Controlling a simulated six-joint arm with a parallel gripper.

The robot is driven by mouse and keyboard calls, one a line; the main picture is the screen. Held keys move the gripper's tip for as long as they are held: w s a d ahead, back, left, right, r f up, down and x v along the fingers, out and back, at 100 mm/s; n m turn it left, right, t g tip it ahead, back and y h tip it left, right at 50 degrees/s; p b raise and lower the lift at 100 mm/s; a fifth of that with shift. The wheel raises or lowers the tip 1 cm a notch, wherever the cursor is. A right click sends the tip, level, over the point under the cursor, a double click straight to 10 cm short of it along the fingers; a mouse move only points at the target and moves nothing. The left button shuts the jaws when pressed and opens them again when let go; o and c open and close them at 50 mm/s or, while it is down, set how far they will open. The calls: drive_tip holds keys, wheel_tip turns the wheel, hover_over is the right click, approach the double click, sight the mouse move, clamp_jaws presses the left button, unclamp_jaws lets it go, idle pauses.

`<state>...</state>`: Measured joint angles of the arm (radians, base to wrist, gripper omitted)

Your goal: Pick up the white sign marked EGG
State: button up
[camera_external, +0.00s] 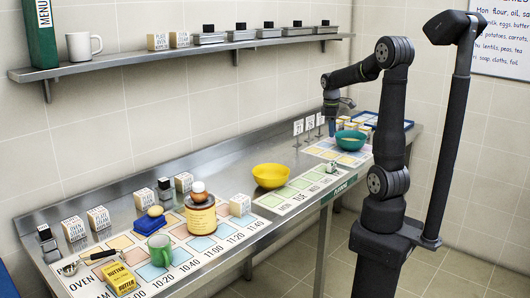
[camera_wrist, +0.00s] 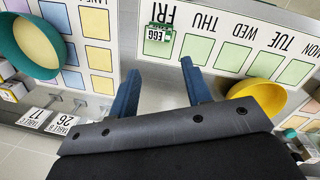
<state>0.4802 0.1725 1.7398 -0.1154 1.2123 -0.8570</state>
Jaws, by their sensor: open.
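A small white-and-green piece marked EGG (camera_wrist: 158,40) lies at the FRI end of the weekday strip (camera_wrist: 213,48) in the wrist view. In the external view a small white-and-green piece (camera_external: 332,168) shows at that strip's far end, too small to read. My gripper (camera_wrist: 162,82) is open, with its two blue fingers apart and nothing between them. In the wrist view the EGG piece appears beyond the fingertips, in line with the gap and not touching them. In the external view my gripper (camera_external: 331,112) is above the counter's far end, near the upright signs.
Upright table signs (camera_wrist: 65,119) and a teal bowl (camera_wrist: 32,45) lie left of the fingers in the wrist view. A yellow bowl (camera_wrist: 258,92) is at right. Nearer on the counter stand a jar (camera_external: 201,217), a green mug (camera_external: 160,250) and several small boxes.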

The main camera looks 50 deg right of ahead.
sight(332, 162)
drive_tip(key=a+f+n+h, duration=0.1)
drive_tip(key=a+n+h, duration=0.3)
drive_tip(key=n, duration=0.9)
drive_tip(key=shift+y, duration=0.4)
drive_tip(key=x, duration=1.7)
drive_tip(key=shift+w+a+f, duration=0.1)
drive_tip(key=shift+w+a, duration=0.15)
drive_tip(key=shift+w, duration=0.15)
clamp_jaws()
